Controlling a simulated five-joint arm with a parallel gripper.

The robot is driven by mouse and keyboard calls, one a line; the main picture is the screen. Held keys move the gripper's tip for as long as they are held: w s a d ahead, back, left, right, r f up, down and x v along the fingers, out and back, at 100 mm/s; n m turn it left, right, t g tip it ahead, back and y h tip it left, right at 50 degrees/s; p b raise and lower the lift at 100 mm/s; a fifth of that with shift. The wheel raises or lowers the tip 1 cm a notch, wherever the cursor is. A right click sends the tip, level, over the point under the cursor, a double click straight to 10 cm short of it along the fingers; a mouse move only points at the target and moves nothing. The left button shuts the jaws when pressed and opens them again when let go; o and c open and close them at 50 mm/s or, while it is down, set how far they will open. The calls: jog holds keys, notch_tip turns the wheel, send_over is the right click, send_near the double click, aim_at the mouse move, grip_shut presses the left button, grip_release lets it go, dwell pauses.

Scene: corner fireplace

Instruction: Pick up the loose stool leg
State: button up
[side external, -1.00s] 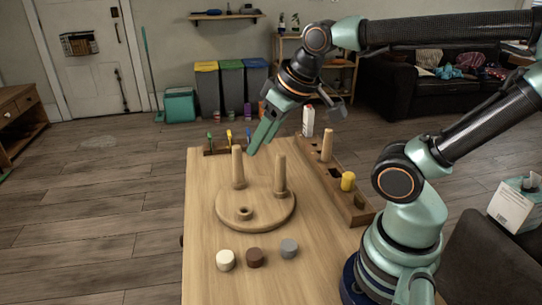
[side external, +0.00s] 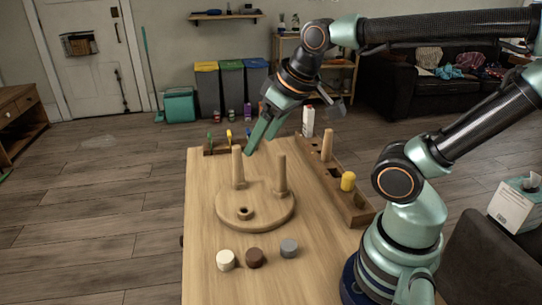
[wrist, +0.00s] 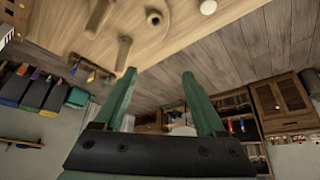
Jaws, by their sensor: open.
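The loose stool leg (side external: 327,145) is a pale, tapered wooden peg. It stands upright in the long wooden tray at the right side of the table. The round stool seat (side external: 265,218) lies on the table with two legs (side external: 238,168) (side external: 280,174) standing in it and an empty socket (side external: 243,213) at its front. My gripper (side external: 257,146) is open and empty, above the table's far part, left of the loose leg and apart from it. In the wrist view, my gripper (wrist: 159,75) has its fingers apart with nothing between them. I cannot make out the loose leg there.
The long wooden tray (side external: 360,216) also holds a yellow piece (side external: 348,181). White, brown and grey round pieces (side external: 226,260) (side external: 254,257) (side external: 289,248) line the near table. A small rack with coloured tools (side external: 229,137) and a white bottle (side external: 308,121) are at the back.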

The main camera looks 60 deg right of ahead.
jog(key=w+d+m+g+h, duration=0.1)
jog(key=w+d+m+g, duration=0.2)
jog(key=d, duration=0.7)
jog(key=m+g+y, duration=0.1)
jog(key=m+g, duration=0.2)
jog(key=m, duration=0.7)
send_over(330, 130)
jog(key=f, duration=0.7)
jog(key=shift+w+a, duration=0.2)
jog(key=shift+a, duration=0.1)
jog(key=shift+s+d+f, duration=0.2)
jog(key=shift+d+f, duration=0.05)
notch_tip(330, 130, down, 6)
jog(key=shift+w+d+f, duration=0.1)
jog(key=shift+d+f, duration=0.05)
jog(key=shift+f, duration=1.35)
jog(key=shift+w+d+f, duration=0.1)
jog(key=shift+f, duration=1.4)
grip_shut()
